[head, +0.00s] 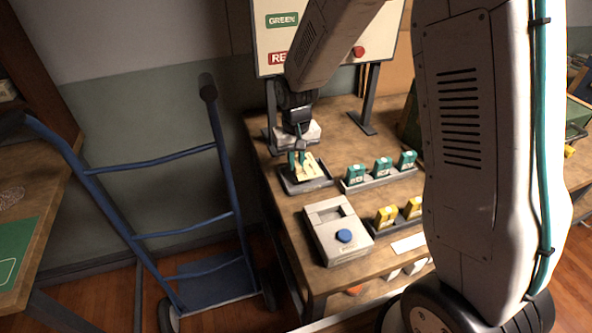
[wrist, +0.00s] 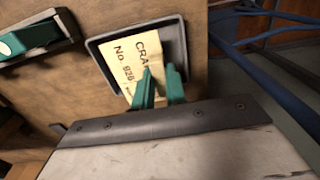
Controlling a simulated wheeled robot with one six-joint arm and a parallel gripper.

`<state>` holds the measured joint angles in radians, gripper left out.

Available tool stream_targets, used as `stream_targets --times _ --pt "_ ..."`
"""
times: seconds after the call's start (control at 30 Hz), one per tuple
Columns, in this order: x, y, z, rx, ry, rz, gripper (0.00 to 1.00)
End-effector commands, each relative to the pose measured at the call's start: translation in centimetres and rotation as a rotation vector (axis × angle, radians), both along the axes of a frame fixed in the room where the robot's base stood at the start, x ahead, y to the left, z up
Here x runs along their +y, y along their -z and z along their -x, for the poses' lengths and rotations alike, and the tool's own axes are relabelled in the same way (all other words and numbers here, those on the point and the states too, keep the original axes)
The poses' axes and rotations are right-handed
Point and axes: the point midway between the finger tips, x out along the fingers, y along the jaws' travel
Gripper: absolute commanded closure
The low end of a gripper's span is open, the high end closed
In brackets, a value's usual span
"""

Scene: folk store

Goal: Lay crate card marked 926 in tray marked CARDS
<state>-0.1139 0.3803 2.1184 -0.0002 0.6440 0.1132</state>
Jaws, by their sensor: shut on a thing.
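The cream crate card (head: 312,168) is at the dark grey tray (head: 308,187), at the back left of the wooden table. In the wrist view the card (wrist: 128,58) reads "CRA…" and "No. 926", and it lies within the outline of the tray (wrist: 182,38). My gripper (head: 298,160) is over the tray with its teal fingers shut on the card; the fingers also show in the wrist view (wrist: 160,78), covering part of the card. I cannot tell whether the card touches the tray floor. No CARDS marking is readable.
A grey box with a blue button (head: 344,236) stands in front of the tray. Racks hold teal blocks (head: 382,167) and yellow blocks (head: 387,215) to the right. A sign board with GREEN (head: 282,20) stands behind. A blue hand truck (head: 190,235) stands left of the table.

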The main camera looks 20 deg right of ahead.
Motion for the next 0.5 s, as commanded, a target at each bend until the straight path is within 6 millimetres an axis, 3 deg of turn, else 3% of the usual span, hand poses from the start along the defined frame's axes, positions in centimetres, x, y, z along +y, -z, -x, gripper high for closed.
stream_targets --times 0.3,0.5 --pt "-0.1 3.7 0.1 0.003 0.001 0.000 1.00" --pt "-0.1 4.1 0.1 0.003 0.001 0.000 1.00"
